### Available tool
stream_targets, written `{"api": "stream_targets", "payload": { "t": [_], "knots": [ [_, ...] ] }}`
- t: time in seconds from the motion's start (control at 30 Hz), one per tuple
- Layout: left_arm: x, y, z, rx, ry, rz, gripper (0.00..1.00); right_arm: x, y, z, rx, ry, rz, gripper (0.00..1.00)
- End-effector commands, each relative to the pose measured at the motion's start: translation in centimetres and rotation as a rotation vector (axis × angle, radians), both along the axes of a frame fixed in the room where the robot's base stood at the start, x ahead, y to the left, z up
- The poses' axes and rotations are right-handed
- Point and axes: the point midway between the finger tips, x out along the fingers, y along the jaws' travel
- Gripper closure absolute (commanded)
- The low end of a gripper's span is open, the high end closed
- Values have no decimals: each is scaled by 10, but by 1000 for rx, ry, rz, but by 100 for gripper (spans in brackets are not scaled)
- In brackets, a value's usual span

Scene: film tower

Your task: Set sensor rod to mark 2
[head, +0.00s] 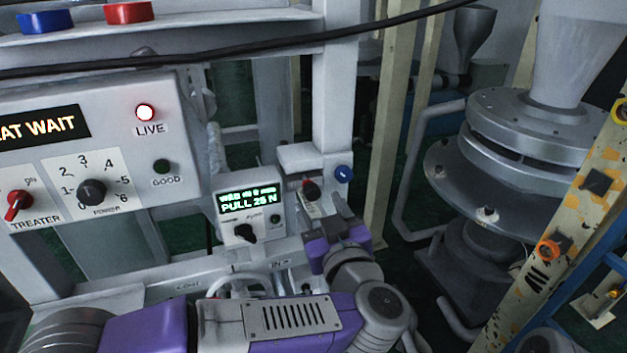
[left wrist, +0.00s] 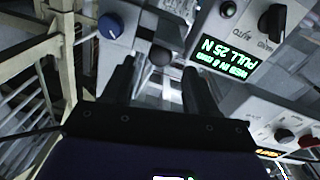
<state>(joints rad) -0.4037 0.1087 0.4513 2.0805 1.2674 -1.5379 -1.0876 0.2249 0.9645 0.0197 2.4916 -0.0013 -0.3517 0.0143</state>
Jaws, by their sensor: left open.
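My right gripper is out of view.
The display unit (head: 247,215) reads "PULL 25 N". A blue knob (head: 343,173) sits close by on the bracket. The treater panel (head: 85,150) has a lit LIVE lamp (head: 146,112). A black cable (head: 250,48) crosses above. A large machine (head: 520,150) stands at right.

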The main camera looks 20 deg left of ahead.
Motion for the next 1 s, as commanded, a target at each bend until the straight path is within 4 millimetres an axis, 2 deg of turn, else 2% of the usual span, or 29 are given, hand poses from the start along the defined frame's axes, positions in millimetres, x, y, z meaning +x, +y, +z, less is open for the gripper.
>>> {"api": "stream_targets", "payload": {
  "t": [0.2,0.33,0.5,0.73,1.0],
  "knots": [
    [32,20,-1,1,6,4,42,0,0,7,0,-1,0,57],
    [45,28,-1,0,5,2,42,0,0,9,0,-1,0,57],
    [53,32,-2,1,4,1,42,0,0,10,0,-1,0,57],
    [53,32,-2,1,4,1,42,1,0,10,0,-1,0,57],
    [53,32,-2,1,4,1,83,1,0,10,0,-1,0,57]
  ]
}}
